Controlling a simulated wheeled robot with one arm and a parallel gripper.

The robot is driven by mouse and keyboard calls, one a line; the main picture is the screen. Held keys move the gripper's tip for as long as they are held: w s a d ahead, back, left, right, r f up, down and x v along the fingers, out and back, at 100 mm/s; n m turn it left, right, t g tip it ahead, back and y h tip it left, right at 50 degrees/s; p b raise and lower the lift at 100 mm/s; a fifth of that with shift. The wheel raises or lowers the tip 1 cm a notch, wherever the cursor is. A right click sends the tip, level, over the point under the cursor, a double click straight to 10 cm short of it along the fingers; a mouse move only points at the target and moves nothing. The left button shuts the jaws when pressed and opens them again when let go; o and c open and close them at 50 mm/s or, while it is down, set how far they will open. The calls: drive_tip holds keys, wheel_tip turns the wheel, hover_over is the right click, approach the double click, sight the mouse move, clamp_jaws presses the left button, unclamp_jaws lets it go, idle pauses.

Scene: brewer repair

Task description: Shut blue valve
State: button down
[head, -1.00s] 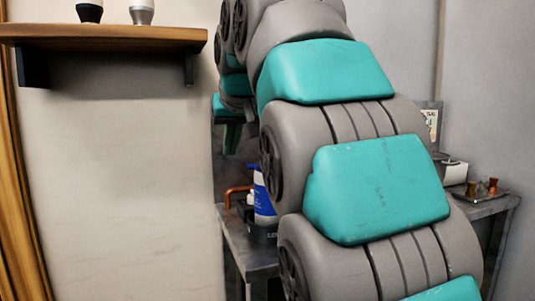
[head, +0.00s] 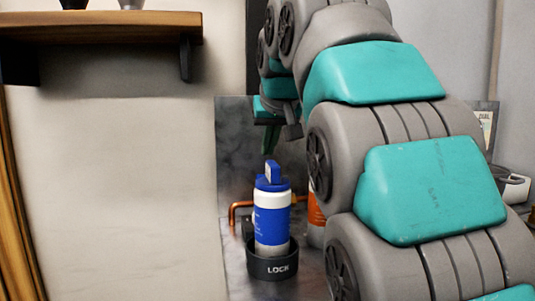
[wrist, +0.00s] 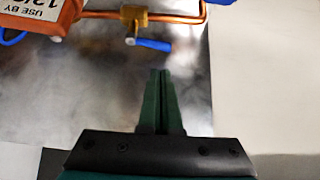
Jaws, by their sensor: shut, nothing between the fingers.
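The blue valve handle (wrist: 150,44) shows in the wrist view as a short lever pointing right. It sits at a brass valve body (wrist: 131,20) on a copper pipe (wrist: 180,15). My gripper (wrist: 160,73) is shut and empty, its green fingertips below and slightly right of the handle, with a visible gap in the picture. In the head view my gripper (head: 270,138) is partly hidden by my arm, above the bottle. The copper pipe shows there too (head: 240,205), left of the bottle; the blue handle cannot be made out there.
A blue and white bottle (head: 271,222) stands in a dark ring marked LOCK (head: 272,268) on the metal bench. An orange container (head: 315,212) is behind it. In the wrist view, an orange labelled object (wrist: 45,18) is at top left. A wooden shelf (head: 100,27) hangs at left.

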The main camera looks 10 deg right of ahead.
drive_tip(key=x, duration=0.9)
drive_tip(key=shift+a+p, duration=0.1)
drive_tip(key=shift+p, duration=0.3)
drive_tip(key=shift+s, duration=0.1)
